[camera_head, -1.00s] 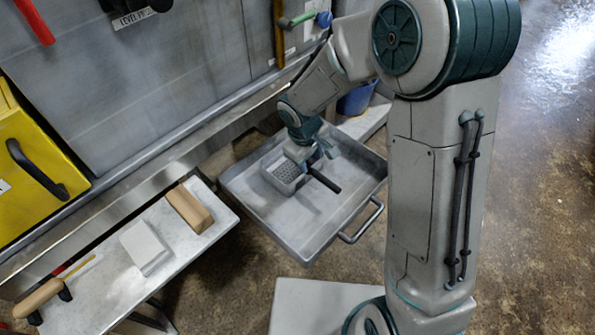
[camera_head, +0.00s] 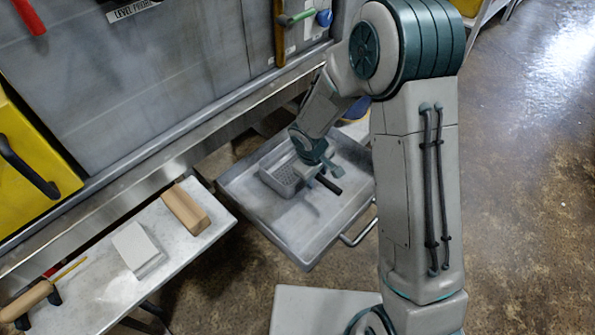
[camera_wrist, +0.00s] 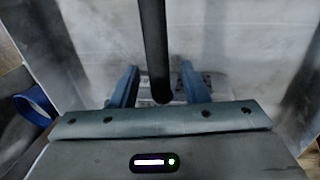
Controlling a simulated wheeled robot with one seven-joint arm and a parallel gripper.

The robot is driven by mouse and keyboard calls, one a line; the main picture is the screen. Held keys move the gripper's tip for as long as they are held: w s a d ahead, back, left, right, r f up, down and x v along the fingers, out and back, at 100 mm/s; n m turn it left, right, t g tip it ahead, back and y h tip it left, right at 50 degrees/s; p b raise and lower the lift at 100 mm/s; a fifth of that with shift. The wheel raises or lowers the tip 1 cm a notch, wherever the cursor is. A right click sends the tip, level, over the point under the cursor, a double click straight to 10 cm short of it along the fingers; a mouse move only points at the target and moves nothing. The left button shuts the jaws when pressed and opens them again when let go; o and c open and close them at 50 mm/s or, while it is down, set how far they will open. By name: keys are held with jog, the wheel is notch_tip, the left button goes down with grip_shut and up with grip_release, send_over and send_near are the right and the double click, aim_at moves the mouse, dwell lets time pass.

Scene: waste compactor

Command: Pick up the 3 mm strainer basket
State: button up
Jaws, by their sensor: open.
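The strainer basket (camera_head: 279,180) is a small grey metal box with a perforated bottom. It sits in the far left part of a grey tray (camera_head: 297,234), and its dark handle (camera_head: 329,185) points to the lower right. My gripper (camera_head: 324,174) is low over the basket's handle side and hides part of the basket. In the wrist view my gripper (camera_wrist: 159,88) is open, with the dark handle (camera_wrist: 153,45) running between its two blue fingers. Perforated metal (camera_wrist: 180,85) shows behind the fingers. I cannot tell whether the fingers touch the handle.
The tray has raised walls and a bar handle (camera_head: 359,231) at its front right. On the left, a bench (camera_head: 100,298) holds a wooden block (camera_head: 185,209) and a pale block (camera_head: 136,246). A steel ledge (camera_head: 130,175) runs behind. A blue round rim (camera_wrist: 35,108) shows in the wrist view.

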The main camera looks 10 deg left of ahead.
grip_shut()
jog(key=shift+r, duration=0.1)
